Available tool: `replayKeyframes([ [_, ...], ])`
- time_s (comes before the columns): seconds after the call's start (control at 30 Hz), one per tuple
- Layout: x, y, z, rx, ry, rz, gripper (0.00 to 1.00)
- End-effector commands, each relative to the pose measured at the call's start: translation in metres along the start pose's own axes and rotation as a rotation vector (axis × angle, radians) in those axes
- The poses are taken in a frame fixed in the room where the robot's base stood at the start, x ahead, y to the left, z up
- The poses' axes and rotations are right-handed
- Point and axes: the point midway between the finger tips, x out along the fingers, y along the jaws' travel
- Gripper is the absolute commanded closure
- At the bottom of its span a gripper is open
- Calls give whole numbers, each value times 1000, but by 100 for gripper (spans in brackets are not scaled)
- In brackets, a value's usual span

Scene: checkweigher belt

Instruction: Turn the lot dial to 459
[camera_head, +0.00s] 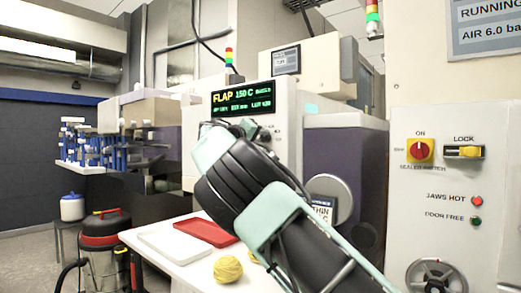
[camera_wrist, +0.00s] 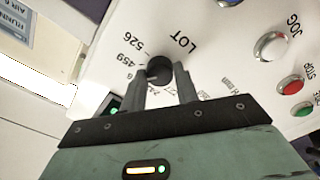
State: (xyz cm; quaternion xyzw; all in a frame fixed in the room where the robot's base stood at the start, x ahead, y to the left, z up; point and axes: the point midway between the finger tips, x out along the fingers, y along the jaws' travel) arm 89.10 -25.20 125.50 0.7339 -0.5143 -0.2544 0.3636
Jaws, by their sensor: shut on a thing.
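The lot dial (camera_wrist: 159,68) is a small black knob on a white panel, seen in the wrist view under the word LOT. The numbers 526 and 459 are printed to its left, with more numbers below them partly hidden by my fingers. My gripper (camera_wrist: 160,82) has its two grey fingers on either side of the knob and is shut on it. I cannot make out which number the dial's mark points at. In the head view my arm covers the dial and the gripper.
In the wrist view a silver JOG button (camera_wrist: 271,46), a red STOP button (camera_wrist: 290,87) and a green button (camera_wrist: 302,108) sit right of the dial. In the head view a white table bears a red tray (camera_head: 207,233) and yellow yarn-like balls (camera_head: 228,269).

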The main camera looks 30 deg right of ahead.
Motion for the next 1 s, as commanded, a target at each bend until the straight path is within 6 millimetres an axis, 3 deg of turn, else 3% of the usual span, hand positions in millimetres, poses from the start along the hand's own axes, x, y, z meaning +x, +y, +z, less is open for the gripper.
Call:
replayKeyframes([
  [0.5,0,-3,2,322,-3,-2,92],
  [1.0,0,-2,1,375,-4,-1,92],
])
